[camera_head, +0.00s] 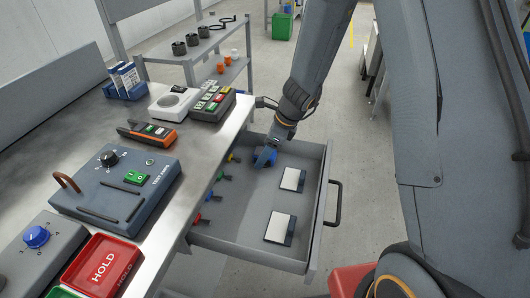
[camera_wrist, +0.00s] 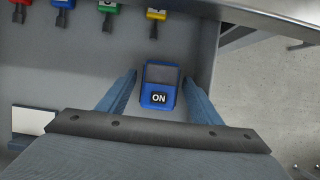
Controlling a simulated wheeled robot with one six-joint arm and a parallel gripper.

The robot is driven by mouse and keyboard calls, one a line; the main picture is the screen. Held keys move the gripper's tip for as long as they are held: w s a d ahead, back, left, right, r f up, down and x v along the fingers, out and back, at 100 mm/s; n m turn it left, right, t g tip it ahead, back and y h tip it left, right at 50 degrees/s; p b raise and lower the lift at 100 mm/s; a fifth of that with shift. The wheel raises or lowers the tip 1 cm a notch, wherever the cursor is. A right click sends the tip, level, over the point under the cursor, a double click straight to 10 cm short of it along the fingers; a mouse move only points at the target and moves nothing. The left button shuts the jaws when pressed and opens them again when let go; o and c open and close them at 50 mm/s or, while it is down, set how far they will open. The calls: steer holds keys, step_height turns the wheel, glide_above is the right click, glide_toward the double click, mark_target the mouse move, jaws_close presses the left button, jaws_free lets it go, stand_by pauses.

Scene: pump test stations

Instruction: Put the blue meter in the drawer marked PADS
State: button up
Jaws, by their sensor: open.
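The blue meter (camera_wrist: 159,72), with a grey screen and an "ON" label, lies on the floor of an open drawer (camera_head: 258,205). It is near a drawer wall in the wrist view. My gripper (camera_wrist: 160,78) is open, with one finger on each side of the meter and a small gap visible on both sides. In the head view my gripper (camera_head: 266,158) reaches down into the far end of the drawer and partly covers the meter. No drawer marking is readable in either view.
The drawer also holds two white-and-dark pads (camera_head: 281,227) and several coloured clips (camera_head: 207,196) along its left side.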

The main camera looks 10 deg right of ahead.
steer(key=p+v, duration=0.1)
steer(key=v, duration=1.1)
steer(key=s+d+r+n+h, duration=0.2)
steer(key=s+d+n, duration=0.2)
steer(key=s+n, duration=0.6)
steer(key=s+d+r+n+g+h, duration=0.1)
steer(key=s+d+n, duration=0.3)
steer(key=s+n, duration=0.7)
steer(key=shift+d+r+n+g+h, duration=0.35)
steer(key=shift+r+n+h, duration=0.15)
steer(key=shift+r, duration=0.15)
steer(key=shift+a+r+p, duration=0.2)
steer(key=shift+a+p, duration=0.25)
steer(key=shift+p, duration=0.1)
